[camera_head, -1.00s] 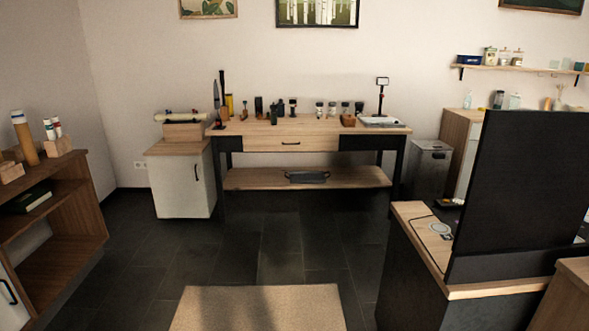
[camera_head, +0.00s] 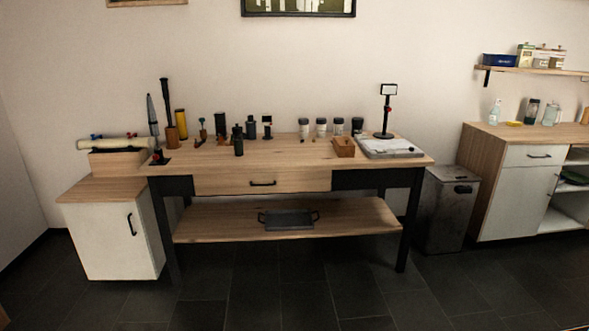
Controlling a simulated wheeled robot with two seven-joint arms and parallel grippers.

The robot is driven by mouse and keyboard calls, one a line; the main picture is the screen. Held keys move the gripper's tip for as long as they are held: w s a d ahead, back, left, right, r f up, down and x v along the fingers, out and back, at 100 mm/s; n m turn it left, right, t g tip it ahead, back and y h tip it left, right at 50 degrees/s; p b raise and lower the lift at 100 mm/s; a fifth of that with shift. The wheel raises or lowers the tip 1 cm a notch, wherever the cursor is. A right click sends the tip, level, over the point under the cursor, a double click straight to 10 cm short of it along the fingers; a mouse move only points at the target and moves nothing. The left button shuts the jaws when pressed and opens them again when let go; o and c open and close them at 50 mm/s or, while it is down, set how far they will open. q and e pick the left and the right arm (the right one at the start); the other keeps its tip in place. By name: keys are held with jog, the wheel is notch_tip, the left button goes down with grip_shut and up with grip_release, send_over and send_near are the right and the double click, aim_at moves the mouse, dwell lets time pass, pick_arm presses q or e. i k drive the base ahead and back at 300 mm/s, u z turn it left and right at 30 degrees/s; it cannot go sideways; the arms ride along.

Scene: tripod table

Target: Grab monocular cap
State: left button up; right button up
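A wooden table (camera_head: 300,156) with dark legs stands against the back wall, a drawer in its front. Several small dark upright items stand on its top left of the middle. A dark bottle-like object (camera_head: 238,141) is nearest the front edge, and another dark cylinder (camera_head: 251,128) stands behind it. Which of them is the monocular, and where its cap is, I cannot tell at this size. Neither of my grippers shows in the head view.
A white cabinet (camera_head: 120,237) stands left of the table. A grey bin (camera_head: 447,212) and a wood-topped cabinet (camera_head: 520,190) stand to the right. A black tray (camera_head: 289,219) lies on the table's lower shelf. The dark tiled floor in front is clear.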

aim_at(237, 130)
jog(key=u, duration=0.35)
jog(key=i, duration=2.3)
jog(key=u, duration=0.55)
